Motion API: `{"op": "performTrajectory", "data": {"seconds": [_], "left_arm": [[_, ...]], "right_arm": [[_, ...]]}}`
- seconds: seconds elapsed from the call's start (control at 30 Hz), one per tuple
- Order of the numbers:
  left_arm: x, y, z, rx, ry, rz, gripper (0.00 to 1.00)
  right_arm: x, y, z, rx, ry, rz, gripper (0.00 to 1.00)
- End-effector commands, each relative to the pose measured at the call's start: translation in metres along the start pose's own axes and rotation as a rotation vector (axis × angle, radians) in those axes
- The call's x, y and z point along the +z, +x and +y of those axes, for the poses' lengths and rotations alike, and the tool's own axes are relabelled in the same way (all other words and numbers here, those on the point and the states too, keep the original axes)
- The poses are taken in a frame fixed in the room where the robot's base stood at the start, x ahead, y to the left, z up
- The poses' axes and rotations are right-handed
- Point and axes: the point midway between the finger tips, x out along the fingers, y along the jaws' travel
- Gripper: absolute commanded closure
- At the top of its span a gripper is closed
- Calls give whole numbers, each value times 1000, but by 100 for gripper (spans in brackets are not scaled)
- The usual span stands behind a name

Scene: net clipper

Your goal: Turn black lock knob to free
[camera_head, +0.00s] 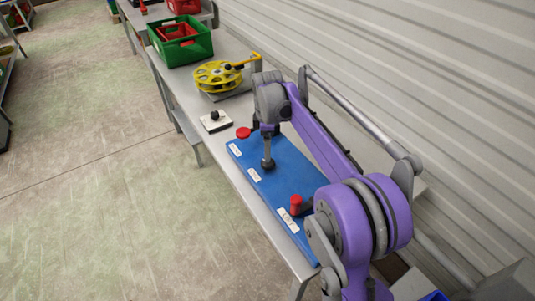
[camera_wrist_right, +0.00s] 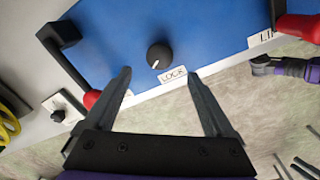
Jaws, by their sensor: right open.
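The black lock knob (camera_wrist_right: 160,55) stands on a blue panel (camera_wrist_right: 115,35). A white mark on the knob points toward the lower left in the wrist view. A white label reading LOCK (camera_wrist_right: 173,76) lies beside it. My right gripper (camera_wrist_right: 159,75) is open, its two fingers apart with nothing between them, close to the knob and label. In the head view my right gripper (camera_head: 267,150) reaches down over the middle of the panel (camera_head: 290,180). A dark-tipped purple part, seemingly my left gripper (camera_wrist_right: 262,65), shows over the floor; its jaws cannot be made out.
Red-gripped levers flank the knob, one at the right (camera_wrist_right: 298,25) and one at the left (camera_wrist_right: 92,98). A pale block with a black knob (camera_head: 215,120), a yellow reel (camera_head: 218,75) and a green crate (camera_head: 182,50) stand farther along the bench. Corrugated wall runs behind.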

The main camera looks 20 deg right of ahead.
Motion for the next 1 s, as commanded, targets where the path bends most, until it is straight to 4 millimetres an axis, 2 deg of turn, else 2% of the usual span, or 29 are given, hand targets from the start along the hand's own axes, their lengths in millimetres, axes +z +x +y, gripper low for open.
{"op": "performTrajectory", "data": {"seconds": [0.1,0.23,0.8,0.87,1.0], "left_arm": [[-1,-2,0,0,0,1,60],[-2,-2,0,0,0,1,60],[-2,-2,0,0,0,1,60],[-2,-2,0,0,0,2,60],[-3,-4,0,0,0,2,60]], "right_arm": [[0,-19,0,0,0,0,11],[0,-29,0,0,0,0,11],[0,-33,-1,2,4,1,11],[0,-35,-6,7,19,3,11],[-1,-45,-34,43,125,20,11]]}}
